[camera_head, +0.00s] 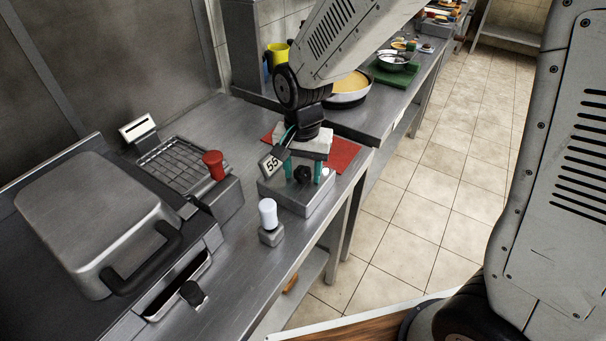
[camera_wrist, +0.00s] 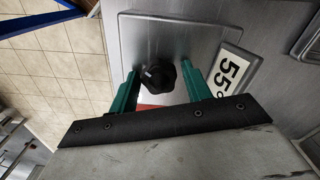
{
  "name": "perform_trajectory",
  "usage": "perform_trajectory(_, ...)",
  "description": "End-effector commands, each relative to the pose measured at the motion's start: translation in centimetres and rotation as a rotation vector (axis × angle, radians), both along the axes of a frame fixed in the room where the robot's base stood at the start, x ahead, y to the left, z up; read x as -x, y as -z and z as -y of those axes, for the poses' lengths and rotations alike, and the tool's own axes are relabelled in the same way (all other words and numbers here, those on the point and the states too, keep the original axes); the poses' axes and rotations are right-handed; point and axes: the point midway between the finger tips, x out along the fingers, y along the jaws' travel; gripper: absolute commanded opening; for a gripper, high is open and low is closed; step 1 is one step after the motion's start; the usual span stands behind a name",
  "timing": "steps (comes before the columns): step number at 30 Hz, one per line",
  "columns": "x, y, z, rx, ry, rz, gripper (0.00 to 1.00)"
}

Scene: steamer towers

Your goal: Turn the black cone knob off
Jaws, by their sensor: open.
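The black knob (camera_head: 303,174) is on a grey metal box (camera_head: 308,202) on the steel counter. In the wrist view the knob (camera_wrist: 158,78) shows a dark, lobed face; I cannot make out a cone shape or its setting. My gripper (camera_head: 303,181) is open, with one teal finger on each side of the knob. In the wrist view the fingers of my gripper (camera_wrist: 160,70) have a visible gap to the knob on both sides. A tilted sign reading 55 (camera_head: 272,163) is beside the fingers.
A white-topped knob (camera_head: 268,213) stands just in front of the box. A red knob (camera_head: 213,164) is to the left near a wire grate (camera_head: 172,163). A lidded appliance with another black knob (camera_head: 193,293) fills the left. A red mat (camera_head: 342,153) lies behind.

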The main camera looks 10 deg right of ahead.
Motion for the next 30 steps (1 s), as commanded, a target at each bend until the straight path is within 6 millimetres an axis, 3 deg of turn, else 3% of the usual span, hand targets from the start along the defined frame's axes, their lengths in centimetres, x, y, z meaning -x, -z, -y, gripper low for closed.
perform_trajectory(3,0.00,0.00,0.02,0.000,0.176,0.000,0.48)
perform_trajectory(8,0.00,0.00,0.04,0.000,0.314,0.000,0.48)
perform_trajectory(26,-0.01,-0.19,0.03,0.000,0.325,0.000,0.48)
perform_trajectory(30,-0.01,-0.18,0.03,0.000,0.325,0.000,0.15)
